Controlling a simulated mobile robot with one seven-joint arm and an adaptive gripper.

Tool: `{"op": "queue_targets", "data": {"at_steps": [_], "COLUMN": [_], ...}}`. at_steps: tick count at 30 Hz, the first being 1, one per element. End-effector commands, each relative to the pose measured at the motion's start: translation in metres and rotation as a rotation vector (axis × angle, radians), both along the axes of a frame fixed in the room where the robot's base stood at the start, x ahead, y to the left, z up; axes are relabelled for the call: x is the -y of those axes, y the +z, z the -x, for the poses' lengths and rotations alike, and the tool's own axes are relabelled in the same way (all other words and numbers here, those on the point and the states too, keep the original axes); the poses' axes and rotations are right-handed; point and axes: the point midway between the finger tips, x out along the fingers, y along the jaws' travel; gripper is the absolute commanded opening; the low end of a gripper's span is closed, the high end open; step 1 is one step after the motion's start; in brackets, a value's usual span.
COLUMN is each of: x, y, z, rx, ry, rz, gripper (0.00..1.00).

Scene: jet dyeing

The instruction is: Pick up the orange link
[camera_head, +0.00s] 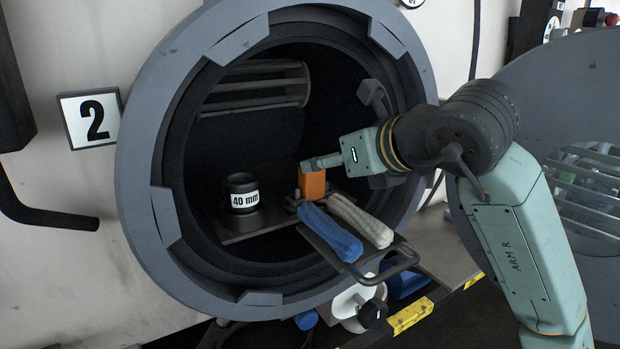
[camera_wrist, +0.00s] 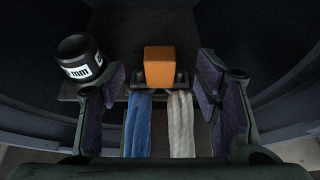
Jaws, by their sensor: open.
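The orange link (camera_head: 312,184) is a block standing on a tray inside the round machine opening. In the wrist view the orange link (camera_wrist: 159,67) sits centred, a little beyond the gripper's fingertips. My gripper (camera_wrist: 160,82) is open, with one finger pad to the left and one to the right of the link's line. Nothing is between the pads at their tips that I can see held. In the head view my arm enters from the right, and the gripper end is close to the link and partly overlaps it.
A black cylinder labelled 40 mm (camera_head: 242,193) stands left of the link. A blue rope (camera_head: 330,232) and a white rope (camera_head: 361,221) lie on the tray (camera_head: 404,257) in front of it. The machine's grey rim (camera_head: 143,190) surrounds the opening. A slatted rack (camera_head: 262,86) is above.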

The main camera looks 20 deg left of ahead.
Motion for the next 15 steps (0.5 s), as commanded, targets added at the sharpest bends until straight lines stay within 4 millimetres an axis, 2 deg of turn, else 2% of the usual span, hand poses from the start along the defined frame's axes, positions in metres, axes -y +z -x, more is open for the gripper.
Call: {"op": "queue_targets", "data": {"at_steps": [3,10,15], "x": [-0.012,-0.025,-0.042], "y": [-0.006,-0.013,-0.027], "z": [-0.009,-0.019,-0.033], "rx": [-0.001,-0.003,-0.003], "ry": [0.004,0.005,0.008], "rz": [-0.001,-0.005,-0.004], "gripper": [0.57,0.57,0.57]}}
